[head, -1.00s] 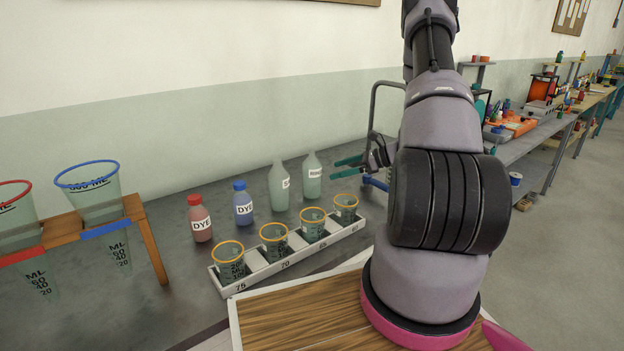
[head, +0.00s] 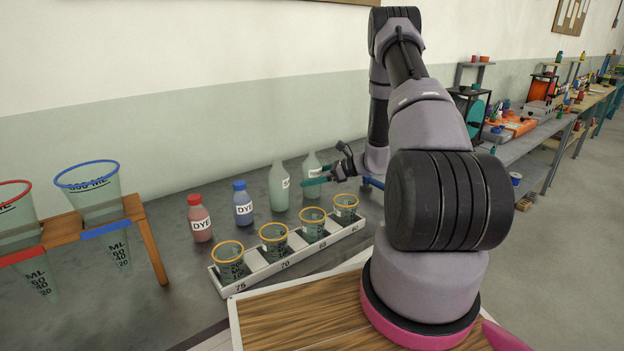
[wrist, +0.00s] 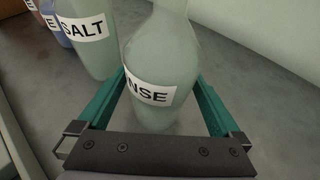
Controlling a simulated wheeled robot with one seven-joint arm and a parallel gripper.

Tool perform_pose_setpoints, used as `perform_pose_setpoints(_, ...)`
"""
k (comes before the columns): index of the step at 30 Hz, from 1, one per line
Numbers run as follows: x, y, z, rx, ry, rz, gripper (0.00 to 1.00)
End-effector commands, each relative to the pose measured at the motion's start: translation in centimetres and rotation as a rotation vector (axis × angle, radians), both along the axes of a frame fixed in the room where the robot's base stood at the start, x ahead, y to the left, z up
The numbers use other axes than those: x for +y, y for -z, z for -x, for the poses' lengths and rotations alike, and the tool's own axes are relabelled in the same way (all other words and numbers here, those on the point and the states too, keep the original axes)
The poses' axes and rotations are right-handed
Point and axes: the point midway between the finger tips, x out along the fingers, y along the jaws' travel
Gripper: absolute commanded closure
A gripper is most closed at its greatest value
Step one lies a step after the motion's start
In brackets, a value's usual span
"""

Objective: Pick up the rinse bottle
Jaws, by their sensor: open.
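The rinse bottle (head: 311,169) is a pale green, translucent bottle with a white label, upright on the grey bench near the wall. In the wrist view the rinse bottle (wrist: 159,60) stands between the two teal fingers, its label reading "NSE". My gripper (head: 318,178) is open around it, one finger on each side. I cannot tell whether either finger touches the bottle. In the head view my gripper partly covers the bottle's label and lower part. The similar salt bottle (wrist: 86,35) stands close by on the left, just outside the left finger.
A white rack (head: 262,273) of orange-rimmed cups stands in front of the bottles. A red dye bottle (head: 200,220) and a blue dye bottle (head: 242,205) stand further left. A wooden stand (head: 150,240) holds large funnels at far left. The wall is close behind.

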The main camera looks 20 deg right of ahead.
Motion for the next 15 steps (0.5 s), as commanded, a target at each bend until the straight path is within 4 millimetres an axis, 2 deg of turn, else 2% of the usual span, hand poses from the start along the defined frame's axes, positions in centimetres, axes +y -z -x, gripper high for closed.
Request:
perform_pose_setpoints(6, 0.07, 0.04, -0.06, 0.0, 0.0, 0.0, 0.0)
perform_pose_setpoints(8, 0.06, 0.03, -0.05, -0.001, 0.0, 0.001, 0.19)
perform_pose_setpoints(12, 0.04, 0.03, -0.05, -0.001, 0.0, 0.001, 0.73)
perform_pose_setpoints(13, 0.05, 0.02, -0.05, -0.001, 0.0, 0.001, 0.76)
perform_pose_setpoints(15, 0.04, 0.02, -0.06, -0.001, 0.0, 0.001, 0.76)
